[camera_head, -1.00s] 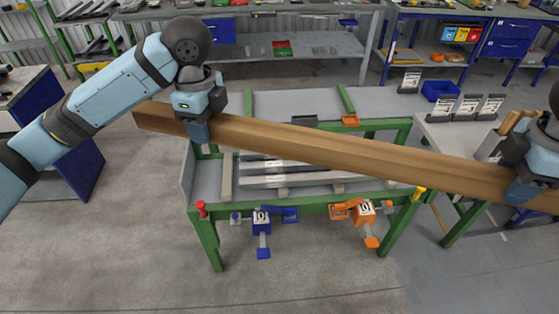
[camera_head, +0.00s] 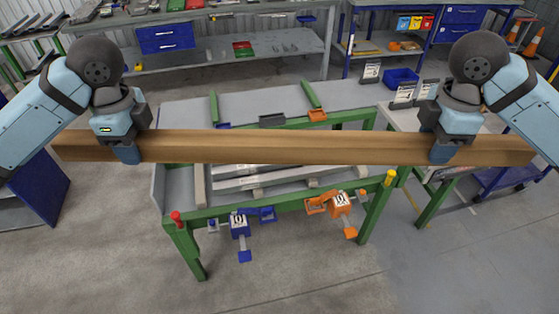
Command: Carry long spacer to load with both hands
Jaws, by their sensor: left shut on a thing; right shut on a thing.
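The long spacer (camera_head: 280,148) is a long brown wooden beam. It is held nearly level across the view, in front of and above the green-framed runout table. My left gripper (camera_head: 127,153) is shut on it near its left end. My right gripper (camera_head: 441,152) is shut on it toward its right end. The load (camera_head: 235,183), pale grey metal bars, lies on the table and is partly hidden behind the beam. Light wooden bearers (camera_head: 200,186) show at the bars' left end and under them.
The runout table (camera_head: 270,103) has green stops at its back. A blue clamp (camera_head: 239,224) and an orange clamp (camera_head: 340,203) hang at its front edge. A red post (camera_head: 176,218) and a yellow post (camera_head: 391,177) mark its front corners. A side table with label holders (camera_head: 403,95) stands right.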

